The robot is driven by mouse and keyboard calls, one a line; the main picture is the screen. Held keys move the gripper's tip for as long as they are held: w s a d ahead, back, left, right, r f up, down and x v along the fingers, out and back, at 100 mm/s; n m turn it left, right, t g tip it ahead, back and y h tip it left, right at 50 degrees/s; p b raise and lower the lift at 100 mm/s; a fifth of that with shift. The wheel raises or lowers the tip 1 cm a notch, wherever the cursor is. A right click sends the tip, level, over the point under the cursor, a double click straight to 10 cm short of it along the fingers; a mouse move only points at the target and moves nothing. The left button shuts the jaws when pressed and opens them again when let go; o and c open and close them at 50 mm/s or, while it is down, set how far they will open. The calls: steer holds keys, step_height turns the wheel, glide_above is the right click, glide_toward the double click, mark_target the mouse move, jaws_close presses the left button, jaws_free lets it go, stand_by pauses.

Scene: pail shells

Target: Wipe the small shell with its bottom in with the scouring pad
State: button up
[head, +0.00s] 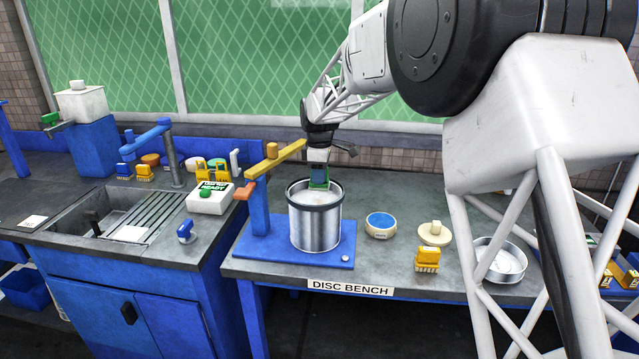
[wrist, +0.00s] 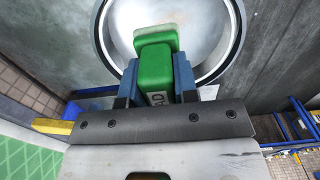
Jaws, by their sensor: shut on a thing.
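The metal pail shell (head: 316,225) stands upright on a blue base plate on the bench, with a dark rim and a pale inside. In the wrist view its round rim and inner bottom (wrist: 208,30) fill the top middle. My gripper (head: 319,180) is over the back of the shell's mouth, pointing down. It is shut on a green block-like pad (wrist: 156,62), held between blue fingers. The pad overlaps the shell's opening in the wrist view; I cannot tell whether it touches the shell's inside.
A blue post with a yellow arm (head: 275,160) stands just left of the shell. To its right are a round blue-topped tin (head: 380,224), a yellow brush (head: 427,260), a cream knobbed disc (head: 435,233) and a shallow metal pan (head: 502,262). A sink (head: 110,220) is at left.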

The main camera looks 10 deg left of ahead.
steer(key=shift+r, duration=1.8)
steer(key=shift+f, duration=0.2)
